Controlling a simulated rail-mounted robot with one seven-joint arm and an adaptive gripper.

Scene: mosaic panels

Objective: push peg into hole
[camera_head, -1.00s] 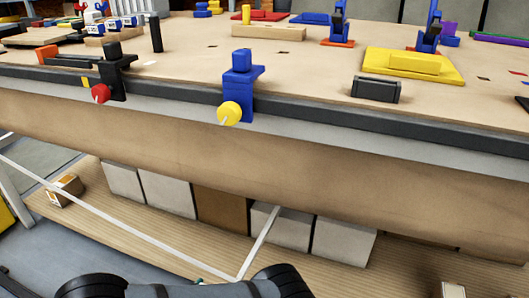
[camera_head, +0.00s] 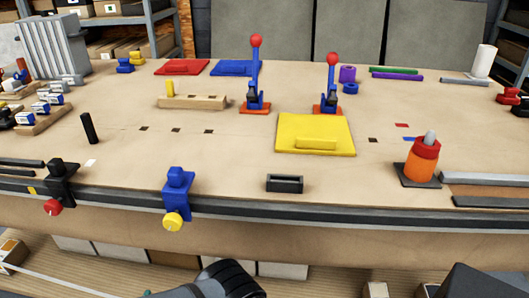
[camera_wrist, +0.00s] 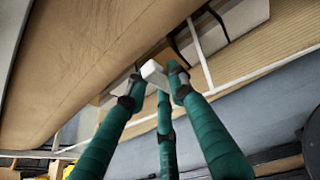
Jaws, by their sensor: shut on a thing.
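A yellow peg (camera_head: 170,88) stands upright at the left end of a long wooden block (camera_head: 205,103) on the table. Its lower end is hidden in or behind the block, so its depth cannot be told. A separate black peg-like cylinder (camera_head: 88,128) stands on the table to the left. My gripper (camera_wrist: 157,82) has green fingers and shows in the wrist view below the table's edge, away from the peg. Its fingertips are closed around a small white block (camera_wrist: 153,71). The gripper is not visible in the head view.
A blue clamp (camera_head: 177,195) and a black clamp (camera_head: 61,185) jut over the table's front edge. Two toggle clamps with red knobs (camera_head: 256,80) stand right of the wooden block. A yellow plate (camera_head: 315,125) lies right of centre. The table's middle left is mostly clear.

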